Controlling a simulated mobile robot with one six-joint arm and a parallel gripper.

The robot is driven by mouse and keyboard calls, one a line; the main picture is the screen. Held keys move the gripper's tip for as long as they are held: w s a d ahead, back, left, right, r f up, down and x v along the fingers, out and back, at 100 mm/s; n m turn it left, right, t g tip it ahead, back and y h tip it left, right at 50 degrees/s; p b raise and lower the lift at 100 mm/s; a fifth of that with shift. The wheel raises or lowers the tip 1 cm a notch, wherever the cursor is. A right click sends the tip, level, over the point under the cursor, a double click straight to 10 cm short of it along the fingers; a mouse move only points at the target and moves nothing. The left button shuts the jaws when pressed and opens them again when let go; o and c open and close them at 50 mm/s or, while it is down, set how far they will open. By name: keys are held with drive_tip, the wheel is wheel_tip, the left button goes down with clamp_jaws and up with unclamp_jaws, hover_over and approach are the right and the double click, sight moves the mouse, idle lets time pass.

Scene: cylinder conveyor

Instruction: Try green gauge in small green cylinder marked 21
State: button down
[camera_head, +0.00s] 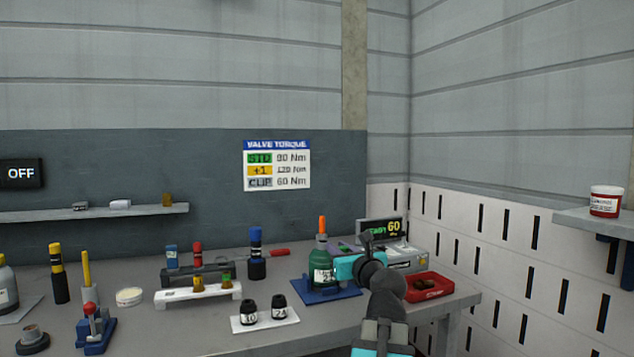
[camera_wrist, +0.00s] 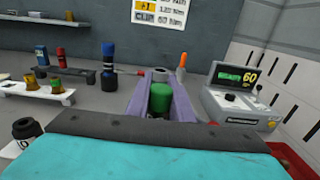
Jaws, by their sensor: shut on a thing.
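The small green cylinder (camera_head: 323,268) stands upright on a blue stand at the centre right of the bench in the head view. Its white label starts with a 2; the rest is hard to read. My gripper (camera_wrist: 160,86) is shut on the green gauge (camera_wrist: 160,98), whose green part shows between the two purple-grey fingers in the wrist view. A grey ring (camera_wrist: 157,74) with a dark middle shows just beyond it; I cannot tell what it belongs to. In the head view my gripper is close to the cylinder's right side. I cannot tell whether gauge and cylinder touch.
A grey meter (camera_head: 402,258) reading 60 and a red tray (camera_head: 430,290) stand to the right. Two black jars (camera_head: 249,313) sit on a white plate in front. A rack (camera_head: 168,297), a blue-topped black piece (camera_head: 256,262) and an orange-tipped item (camera_wrist: 181,61) stand nearby.

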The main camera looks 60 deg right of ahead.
drive_tip(key=w+d+r+n+t+y+p, duration=0.2)
drive_tip(key=w+d+r+p, duration=0.7)
drive_tip(key=p, duration=1.2)
drive_tip(key=w+r+n+y, duration=0.1)
drive_tip(key=w+r+y, duration=0.1)
drive_tip(key=w+r, duration=0.2)
drive_tip(key=shift+r, duration=0.85)
drive_tip(key=shift+f, duration=0.2)
wheel_tip(320, 180, down, 6)
drive_tip(key=b, duration=0.4)
drive_tip(key=shift+b, duration=0.3)
drive_tip(key=shift+p, duration=0.3)
drive_tip(key=shift+f+b, duration=0.4)
drive_tip(key=shift+f, duration=1.1)
